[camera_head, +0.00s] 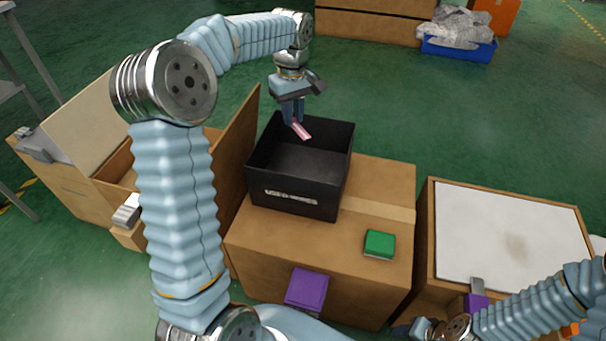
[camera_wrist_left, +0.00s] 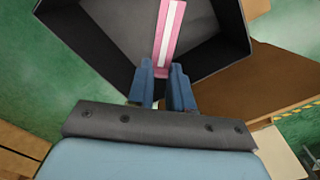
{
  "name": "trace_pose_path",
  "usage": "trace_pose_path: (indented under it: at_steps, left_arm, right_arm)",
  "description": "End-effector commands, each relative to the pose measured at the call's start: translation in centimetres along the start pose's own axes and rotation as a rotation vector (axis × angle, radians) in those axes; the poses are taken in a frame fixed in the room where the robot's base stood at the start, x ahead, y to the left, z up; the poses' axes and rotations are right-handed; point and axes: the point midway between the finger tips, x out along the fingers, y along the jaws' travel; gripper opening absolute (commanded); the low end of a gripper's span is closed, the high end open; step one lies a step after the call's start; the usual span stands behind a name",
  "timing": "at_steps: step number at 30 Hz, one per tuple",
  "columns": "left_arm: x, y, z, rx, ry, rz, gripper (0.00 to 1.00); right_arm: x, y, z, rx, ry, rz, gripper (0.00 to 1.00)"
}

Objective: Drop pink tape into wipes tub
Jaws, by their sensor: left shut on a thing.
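The pink tape (camera_head: 302,131) is a flat pink piece with a pale stripe, and it also shows in the left wrist view (camera_wrist_left: 169,35). My left gripper (camera_head: 293,122) is shut on its near end and holds it over the black wipes tub (camera_head: 292,198). The tub is an open box with a white label on its front, standing on a cardboard box. The part of the tub's floor that shows is bare. My right arm comes in at the lower right of the head view; its gripper fingers cannot be made out.
A green block (camera_head: 380,244) lies on the cardboard box (camera_head: 385,190) right of the tub. A purple block (camera_head: 307,288) is at the box's front. A white-topped box (camera_head: 510,240) stands at right, an open wooden box at left. A blue bin (camera_head: 458,48) is at the back.

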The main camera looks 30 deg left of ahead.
Motion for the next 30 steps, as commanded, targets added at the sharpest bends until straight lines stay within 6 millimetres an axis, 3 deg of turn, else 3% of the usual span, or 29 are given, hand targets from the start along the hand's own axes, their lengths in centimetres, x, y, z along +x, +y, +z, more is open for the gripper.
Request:
trace_pose_path:
  at_steps: [5, 6, 11, 22, 26, 30]
  left_arm:
    - [-0.1, 0.0, 0.0, 0.000, 0.000, 0.000, 0.00]
    - [-0.1, 0.0, 0.0, 0.000, 0.000, 0.000, 0.25]
    - [-0.1, 0.0, 0.0, 0.000, 0.000, 0.000, 0.49]
    - [-0.8, 0.0, 0.0, 0.000, 0.001, 0.001, 0.50]
    - [-3.0, 0.1, 0.0, 0.001, 0.004, 0.004, 0.50]
    - [-6.5, 0.1, 0.0, 0.002, 0.003, 0.003, 0.50]
  right_arm:
    - [-0.1, 0.0, 0.0, 0.000, 0.001, 0.000, 0.43]
    - [-0.1, 0.0, 0.0, 0.000, 0.001, 0.000, 0.43]
    - [-0.1, 0.0, 0.0, 0.000, 0.001, 0.000, 0.43]
    - [-0.2, -0.1, 0.0, 0.000, 0.000, 0.000, 0.43]
    - [-0.5, -0.3, 0.0, -0.001, -0.001, -0.001, 0.43]
    - [-1.0, -0.6, 0.1, -0.003, -0.003, -0.003, 0.43]
